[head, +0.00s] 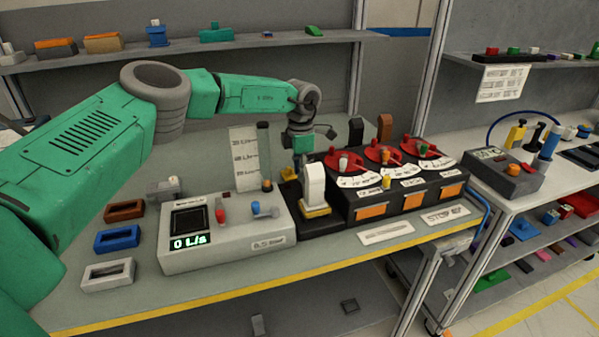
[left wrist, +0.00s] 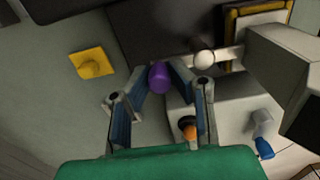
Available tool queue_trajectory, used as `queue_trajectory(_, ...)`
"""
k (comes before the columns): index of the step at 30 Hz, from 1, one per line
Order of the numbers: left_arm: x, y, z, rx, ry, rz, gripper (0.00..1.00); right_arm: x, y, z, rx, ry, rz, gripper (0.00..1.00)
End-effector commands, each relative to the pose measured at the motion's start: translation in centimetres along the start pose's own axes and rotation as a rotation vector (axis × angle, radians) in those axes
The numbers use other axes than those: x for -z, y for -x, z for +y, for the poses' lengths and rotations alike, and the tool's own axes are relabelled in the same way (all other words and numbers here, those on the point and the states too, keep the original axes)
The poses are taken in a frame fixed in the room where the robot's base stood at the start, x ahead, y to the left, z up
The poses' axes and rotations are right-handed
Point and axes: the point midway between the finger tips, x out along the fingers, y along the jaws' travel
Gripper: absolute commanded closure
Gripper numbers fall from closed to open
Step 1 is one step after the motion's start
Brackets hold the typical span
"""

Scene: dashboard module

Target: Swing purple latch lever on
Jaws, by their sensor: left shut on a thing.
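The purple latch lever (left wrist: 160,77) shows its rounded purple end in the left wrist view, at the edge of a dark base. My left gripper (left wrist: 163,74) has its two blue-padded fingers closed in on it from both sides, shut on it. In the head view my left gripper (head: 298,160) points down behind the white upright handle (head: 314,185), between the grey meter box and the black dial panel. The purple lever is hidden there. My right gripper is in neither view.
The grey meter box (head: 190,248) reads 0 L/s and carries red and blue levers. The black panel (head: 365,205) with red dials stands close on the right. Three small frames, including a blue one (head: 117,238), lie at left.

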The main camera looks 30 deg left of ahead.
Motion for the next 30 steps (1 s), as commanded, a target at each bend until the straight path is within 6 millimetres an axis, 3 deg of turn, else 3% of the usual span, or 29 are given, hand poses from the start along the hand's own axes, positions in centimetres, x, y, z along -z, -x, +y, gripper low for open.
queue_trajectory(9, -0.4, 0.1, 0.1, -0.006, -0.001, -0.011, 1.00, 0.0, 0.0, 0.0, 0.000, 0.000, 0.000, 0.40)
queue_trajectory(10, -0.4, 0.1, 0.1, -0.006, -0.001, -0.011, 0.76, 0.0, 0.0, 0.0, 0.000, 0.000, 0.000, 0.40)
queue_trajectory(11, -0.4, 0.1, 0.1, -0.006, -0.001, -0.010, 0.65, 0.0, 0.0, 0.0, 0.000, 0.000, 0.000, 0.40)
queue_trajectory(12, -0.4, 0.1, 0.1, -0.005, -0.001, -0.010, 0.63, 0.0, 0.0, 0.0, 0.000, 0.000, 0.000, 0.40)
queue_trajectory(25, -0.1, 0.3, 0.0, -0.004, 0.001, -0.007, 0.63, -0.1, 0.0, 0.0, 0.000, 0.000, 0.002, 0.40)
queue_trajectory(30, -0.1, 1.9, 0.0, -0.005, 0.001, -0.010, 0.63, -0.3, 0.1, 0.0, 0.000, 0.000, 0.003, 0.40)
